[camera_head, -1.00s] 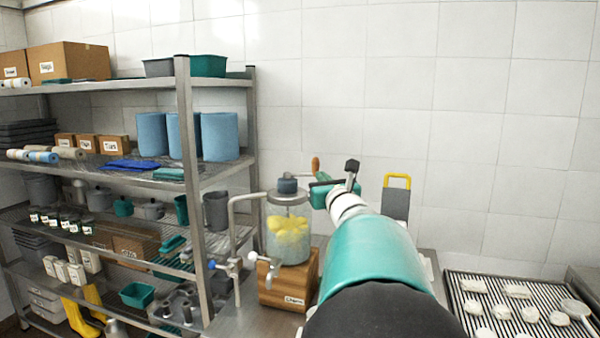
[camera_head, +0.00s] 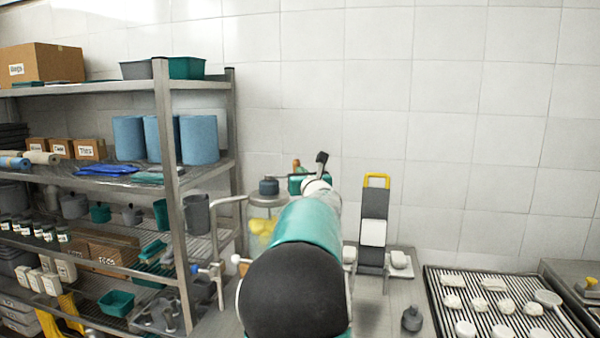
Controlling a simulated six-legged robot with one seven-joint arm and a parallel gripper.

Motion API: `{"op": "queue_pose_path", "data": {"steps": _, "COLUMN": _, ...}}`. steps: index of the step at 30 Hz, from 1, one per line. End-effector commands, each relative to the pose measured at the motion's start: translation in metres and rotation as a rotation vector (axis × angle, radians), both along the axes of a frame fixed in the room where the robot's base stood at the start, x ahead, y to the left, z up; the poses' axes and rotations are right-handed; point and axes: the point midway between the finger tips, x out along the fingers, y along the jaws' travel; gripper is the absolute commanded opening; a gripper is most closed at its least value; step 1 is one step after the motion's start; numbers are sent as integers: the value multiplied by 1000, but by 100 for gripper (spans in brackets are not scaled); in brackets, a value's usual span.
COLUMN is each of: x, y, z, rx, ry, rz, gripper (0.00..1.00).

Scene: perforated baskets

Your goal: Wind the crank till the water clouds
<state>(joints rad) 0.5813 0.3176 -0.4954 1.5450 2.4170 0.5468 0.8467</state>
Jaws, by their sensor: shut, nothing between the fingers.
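The glass churn jar (camera_head: 262,228) stands at the back of the metal counter, beside the shelf rack. Yellow lumps show through its glass; my arm hides its right side and base. A dark grey cap (camera_head: 268,187) tops its lid. The crank's orange-brown handle (camera_head: 296,163) stands up just right of the cap; the rest of the crank is hidden. My gripper (camera_head: 298,183), teal and black, is shut and empty at the handle, seemingly just below it. I cannot tell whether they touch. How cloudy the water is cannot be made out.
A metal pipe and a blue-handled tap (camera_head: 205,271) stand left of the jar. The shelf rack (camera_head: 170,190) fills the left. A grey weight (camera_head: 412,319) and ribbed tray (camera_head: 505,310) lie farther right.

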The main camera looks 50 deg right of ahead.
Motion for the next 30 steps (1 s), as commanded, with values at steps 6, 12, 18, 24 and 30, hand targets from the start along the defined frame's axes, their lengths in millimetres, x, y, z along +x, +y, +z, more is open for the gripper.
{"op": "queue_pose_path", "data": {"steps": 6, "x": 13, "y": -8, "z": 1, "rx": 1, "ry": 1, "rz": 0, "gripper": 0}}
{"op": "queue_pose_path", "data": {"steps": 12, "x": 13, "y": -8, "z": 1, "rx": 1, "ry": 0, "rz": 0, "gripper": 0}}
{"op": "queue_pose_path", "data": {"steps": 18, "x": 13, "y": -9, "z": 1, "rx": 1, "ry": -1, "rz": 4, "gripper": 0}}
{"op": "queue_pose_path", "data": {"steps": 24, "x": 13, "y": -14, "z": 1, "rx": 0, "ry": 1, "rz": 41, "gripper": 0}}
{"op": "queue_pose_path", "data": {"steps": 30, "x": 17, "y": -24, "z": 0, "rx": 2, "ry": 1, "rz": 136, "gripper": 0}}
